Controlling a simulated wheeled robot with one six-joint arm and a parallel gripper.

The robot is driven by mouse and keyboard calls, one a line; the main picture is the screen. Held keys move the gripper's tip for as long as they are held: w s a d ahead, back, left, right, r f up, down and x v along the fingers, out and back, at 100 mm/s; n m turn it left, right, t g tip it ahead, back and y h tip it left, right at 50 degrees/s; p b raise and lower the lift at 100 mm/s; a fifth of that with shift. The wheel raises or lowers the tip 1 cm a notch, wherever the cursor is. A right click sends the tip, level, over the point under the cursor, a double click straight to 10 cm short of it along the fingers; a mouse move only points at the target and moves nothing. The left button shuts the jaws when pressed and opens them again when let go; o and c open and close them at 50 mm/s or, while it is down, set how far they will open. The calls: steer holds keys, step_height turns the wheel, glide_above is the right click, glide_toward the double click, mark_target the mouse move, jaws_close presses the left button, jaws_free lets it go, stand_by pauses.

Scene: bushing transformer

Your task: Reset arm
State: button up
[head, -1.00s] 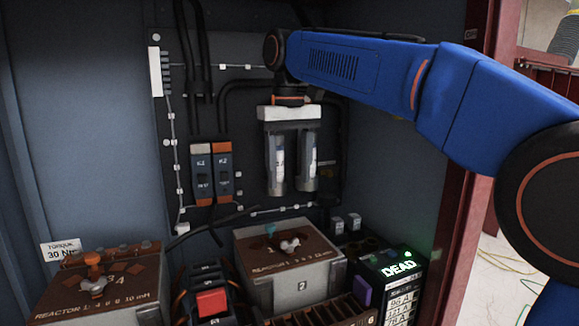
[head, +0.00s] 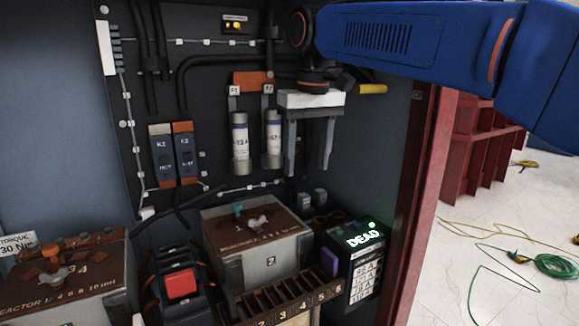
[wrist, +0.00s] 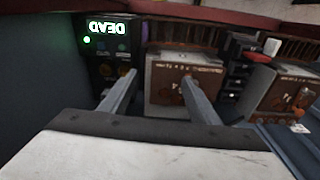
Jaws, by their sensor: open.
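My gripper (head: 307,165) hangs from my blue arm inside the cabinet, its two grey fingers pointing down and spread apart. Nothing is between them. In the head view it is in front of the back panel, just right of two silver cylinders (head: 256,140). In the wrist view the open fingers (wrist: 155,92) point toward a brown-topped reactor box (wrist: 183,80), with clear space around the tips. The same box (head: 258,240) stands below the gripper in the head view.
A black meter (head: 362,240) reading DEAD stands at the lower right. A red button box (head: 182,283) and another reactor box (head: 65,280) are at lower left. Contactors (head: 173,155) are on the back panel. The cabinet's red door post (head: 415,180) bounds the right side. Cables (head: 530,262) lie on the floor outside.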

steer(key=s+d+f+m+t, duration=0.1)
steer(key=s+d+f, duration=0.45)
steer(key=d, duration=0.35)
steer(key=s+d+f+m+t, duration=0.1)
steer(key=s+d+f+m, duration=0.1)
steer(key=s+d+f, duration=0.5)
steer(key=s+d+f+m+t, duration=0.1)
steer(key=s+d+f, duration=0.4)
steer(key=f, duration=0.2)
steer(key=s+d+f+m+t, duration=0.1)
steer(key=s+d+f, duration=0.4)
steer(key=f, duration=0.3)
steer(key=shift+f, duration=0.2)
